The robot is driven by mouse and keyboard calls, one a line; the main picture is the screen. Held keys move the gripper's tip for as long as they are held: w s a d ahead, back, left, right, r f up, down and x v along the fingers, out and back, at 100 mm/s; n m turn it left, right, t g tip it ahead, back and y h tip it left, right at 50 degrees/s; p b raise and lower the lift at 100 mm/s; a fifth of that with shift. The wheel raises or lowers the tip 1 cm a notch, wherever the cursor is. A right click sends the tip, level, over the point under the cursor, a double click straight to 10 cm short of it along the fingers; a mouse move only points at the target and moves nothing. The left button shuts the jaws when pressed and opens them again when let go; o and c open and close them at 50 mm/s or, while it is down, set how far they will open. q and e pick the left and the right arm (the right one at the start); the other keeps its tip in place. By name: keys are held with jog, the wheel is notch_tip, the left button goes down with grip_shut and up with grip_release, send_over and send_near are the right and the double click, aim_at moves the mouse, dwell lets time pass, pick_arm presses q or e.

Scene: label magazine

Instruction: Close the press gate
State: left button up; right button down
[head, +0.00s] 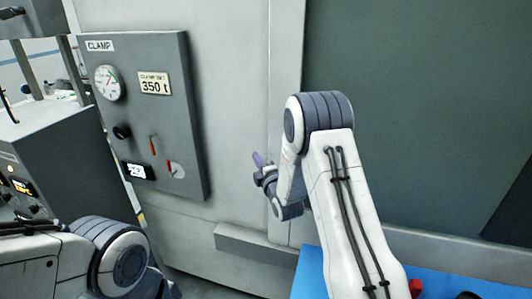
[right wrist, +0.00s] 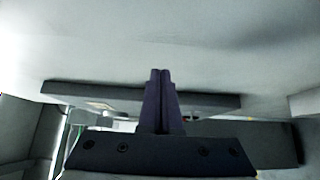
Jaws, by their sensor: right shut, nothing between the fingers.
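The press front fills the head view: a pale grey panel (head: 240,70), an upright light strip (head: 286,55) and a large dark green-grey panel (head: 430,90). I cannot tell for sure which part is the gate. My right gripper (head: 257,160) is shut and empty, in front of the pale panel, left of the strip. In the right wrist view its closed fingers (right wrist: 160,75) point at a pale surface (right wrist: 150,45); I cannot tell whether they touch it. My left arm shows at the lower left of the head view, but its gripper is out of view.
A grey clamp box (head: 170,110) with a gauge, knob and display stands left of my right gripper. A grey ledge (head: 255,247) juts out below it. A dark control cabinet (head: 60,150) is at the far left. A blue surface (head: 315,270) lies at the bottom.

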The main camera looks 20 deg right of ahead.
pick_arm(q)
notch_tip(320, 180, up, 4)
jog(key=p, duration=0.2)
jog(key=shift+f+p, duration=0.25)
jog(key=shift+p, duration=0.15)
pick_arm(e)
jog(key=d, duration=0.3)
jog(key=shift+s, duration=0.2)
